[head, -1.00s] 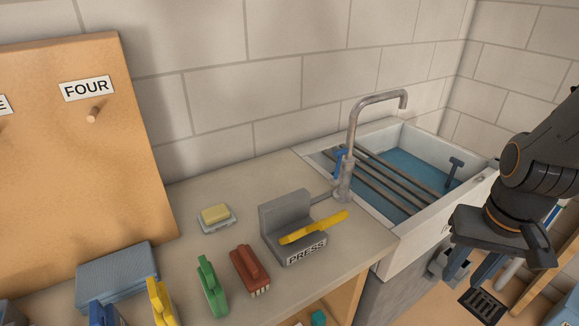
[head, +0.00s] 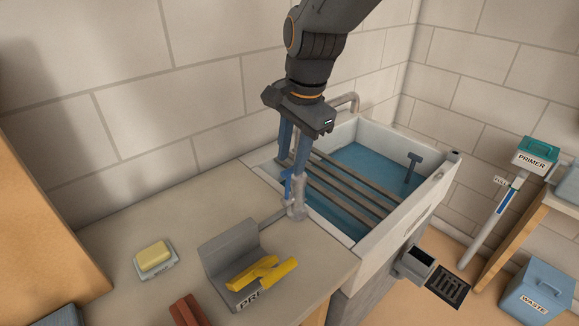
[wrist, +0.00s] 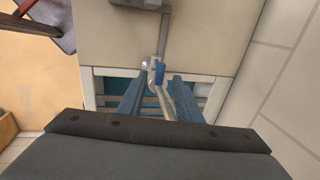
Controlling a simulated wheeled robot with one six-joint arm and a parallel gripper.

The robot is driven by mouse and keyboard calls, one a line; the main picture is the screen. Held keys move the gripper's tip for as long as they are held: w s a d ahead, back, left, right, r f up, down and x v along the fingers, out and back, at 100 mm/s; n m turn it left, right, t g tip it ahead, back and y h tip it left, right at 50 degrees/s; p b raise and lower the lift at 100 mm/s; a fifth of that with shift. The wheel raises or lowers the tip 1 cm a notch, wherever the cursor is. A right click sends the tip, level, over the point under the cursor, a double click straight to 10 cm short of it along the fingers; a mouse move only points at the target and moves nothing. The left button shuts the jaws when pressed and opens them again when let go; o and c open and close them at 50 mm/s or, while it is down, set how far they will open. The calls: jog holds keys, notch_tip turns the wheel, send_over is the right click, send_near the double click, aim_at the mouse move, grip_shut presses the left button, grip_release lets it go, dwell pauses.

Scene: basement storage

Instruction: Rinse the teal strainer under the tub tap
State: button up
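The tap (head: 297,205) stands on the counter at the near edge of the tub (head: 427,193). Its spout (head: 347,101) reaches over the tub behind my arm. A blue lever (head: 288,187) is on the tap's side. My gripper (head: 289,170) points down at the tap, its two fingers apart and empty. In the wrist view, the tap's body and blue lever (wrist: 159,71) show between and just beyond the fingertips (wrist: 160,80); I cannot tell whether they touch. I see no teal strainer in either current view.
Bars (head: 345,187) cross the tub above blue water (head: 375,165); a T-shaped handle (head: 413,165) stands in it. On the counter are a grey press block (head: 228,252) with a yellow item (head: 262,272), a soap dish (head: 156,262) and a red brush (head: 188,312).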

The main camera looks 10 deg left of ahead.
aim_at(291, 169)
jog(key=shift+w+a+f+p, duration=0.15)
jog(key=shift+w+f+p, duration=0.05)
jog(key=shift+f, duration=1.05)
jog(key=shift+w+a+f+p, duration=0.1)
jog(key=shift+w+f+p, duration=0.1)
jog(key=shift+f, duration=1.05)
grip_shut()
